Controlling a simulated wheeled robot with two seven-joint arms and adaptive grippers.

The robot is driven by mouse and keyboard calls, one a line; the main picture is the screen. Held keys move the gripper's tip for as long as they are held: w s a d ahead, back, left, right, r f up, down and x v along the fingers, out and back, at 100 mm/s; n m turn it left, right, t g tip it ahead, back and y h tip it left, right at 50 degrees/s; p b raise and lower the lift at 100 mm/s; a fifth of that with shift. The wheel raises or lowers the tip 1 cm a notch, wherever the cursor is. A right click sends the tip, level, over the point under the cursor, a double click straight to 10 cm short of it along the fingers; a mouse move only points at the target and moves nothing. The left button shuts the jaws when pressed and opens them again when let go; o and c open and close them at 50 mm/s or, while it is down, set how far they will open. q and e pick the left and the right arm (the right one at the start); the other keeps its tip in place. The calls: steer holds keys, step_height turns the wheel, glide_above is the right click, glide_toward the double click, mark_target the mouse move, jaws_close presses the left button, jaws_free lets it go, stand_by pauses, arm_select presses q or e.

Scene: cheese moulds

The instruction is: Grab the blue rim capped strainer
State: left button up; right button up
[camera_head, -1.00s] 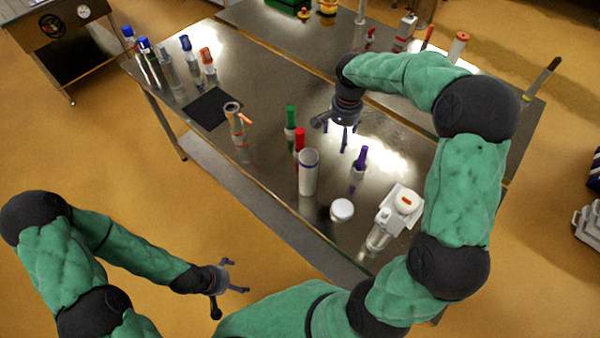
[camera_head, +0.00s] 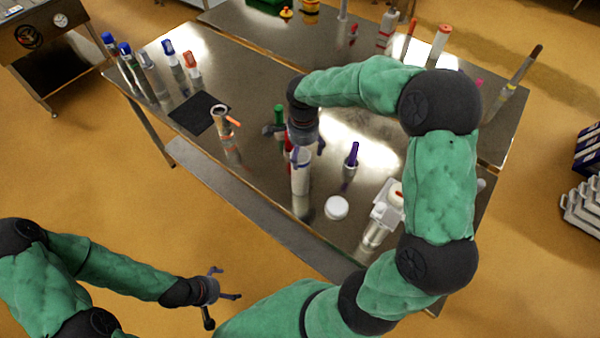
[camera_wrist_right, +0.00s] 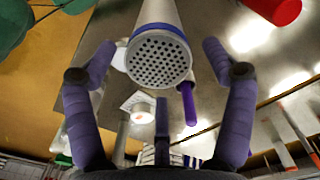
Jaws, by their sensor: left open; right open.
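The strainer, a white cylinder with a blue rim and a perforated end (camera_wrist_right: 158,60), is between the spread fingers of my right gripper (camera_wrist_right: 160,48) in the right wrist view. In the head view the strainer (camera_head: 301,182) stands on the steel table, its upper part hidden by my right gripper (camera_head: 304,150). The right gripper is open, with a visible gap between its fingers and the strainer. My left gripper (camera_head: 222,284) is open and empty, low over the floor in front of the table.
A green-topped bottle (camera_head: 279,113), a mostly hidden red one (camera_head: 287,150) and a purple-topped one (camera_head: 351,158) stand close by. A white round lid (camera_head: 336,207) lies right of the strainer. A white device (camera_head: 384,212) stands further right. A black mat (camera_head: 200,113) lies left.

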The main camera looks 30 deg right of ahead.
mark_target(300, 173)
steer(key=shift+w+f, duration=0.1)
steer(key=shift+f, duration=2.5)
steer(key=shift+a, duration=0.1)
jaws_close()
